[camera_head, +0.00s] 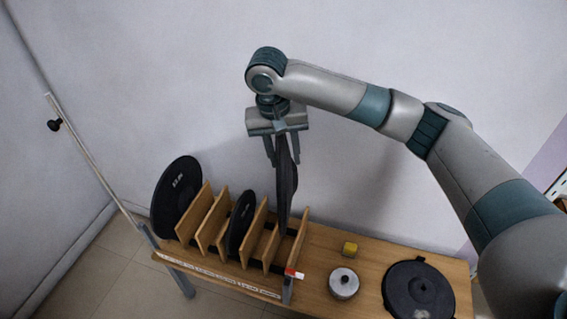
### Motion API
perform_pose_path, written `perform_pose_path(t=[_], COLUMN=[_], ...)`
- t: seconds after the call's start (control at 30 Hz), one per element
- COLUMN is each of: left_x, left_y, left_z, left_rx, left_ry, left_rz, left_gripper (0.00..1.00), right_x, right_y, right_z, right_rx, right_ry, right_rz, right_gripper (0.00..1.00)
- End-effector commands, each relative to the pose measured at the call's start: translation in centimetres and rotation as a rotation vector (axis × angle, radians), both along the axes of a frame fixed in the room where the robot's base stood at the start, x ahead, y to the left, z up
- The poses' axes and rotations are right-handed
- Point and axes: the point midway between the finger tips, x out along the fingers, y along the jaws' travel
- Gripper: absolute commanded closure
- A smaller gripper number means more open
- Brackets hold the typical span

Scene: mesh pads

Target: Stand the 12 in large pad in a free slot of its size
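My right gripper (281,160) comes in from the right and is shut on a black round pad (287,185). The pad hangs upright, nearly edge-on, below the fingers. Its lower edge overlaps the right end of the wooden slotted rack (204,216) in the picture; I cannot tell whether it is inside a slot or above it. A large black pad (176,197) stands at the rack's left end, and a smaller-looking dark pad (241,222) stands in a middle slot. Size labels are not readable. My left gripper is not in view.
A red-and-white tag (294,274) sits at the rack's front right. A wall stands behind.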

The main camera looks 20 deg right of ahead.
Motion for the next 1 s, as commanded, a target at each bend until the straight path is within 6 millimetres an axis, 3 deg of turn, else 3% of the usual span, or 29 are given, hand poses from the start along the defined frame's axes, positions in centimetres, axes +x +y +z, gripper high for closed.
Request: perform_pose_path(t=[0.03,0.2,0.5,0.7,1.0], left_x=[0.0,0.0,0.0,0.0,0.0], left_y=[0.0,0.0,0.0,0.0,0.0], left_z=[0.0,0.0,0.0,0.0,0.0], left_rx=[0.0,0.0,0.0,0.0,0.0], left_ry=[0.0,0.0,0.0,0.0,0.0], left_rz=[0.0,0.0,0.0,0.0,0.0], left_gripper=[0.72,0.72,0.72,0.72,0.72], right_x=[-0.9,-4.5,-10.0,-11.6,-11.8], right_y=[-0.3,-1.1,-3.0,-3.6,-3.6], right_z=[1.2,3.0,4.3,4.6,4.6], right_rx=[-0.004,-0.002,0.0,0.001,0.002], right_ry=[-0.009,-0.007,-0.004,-0.003,-0.003], right_rz=[0.035,0.13,0.224,0.244,0.247], right_gripper=[1.0,1.0,1.0,1.0,1.0])
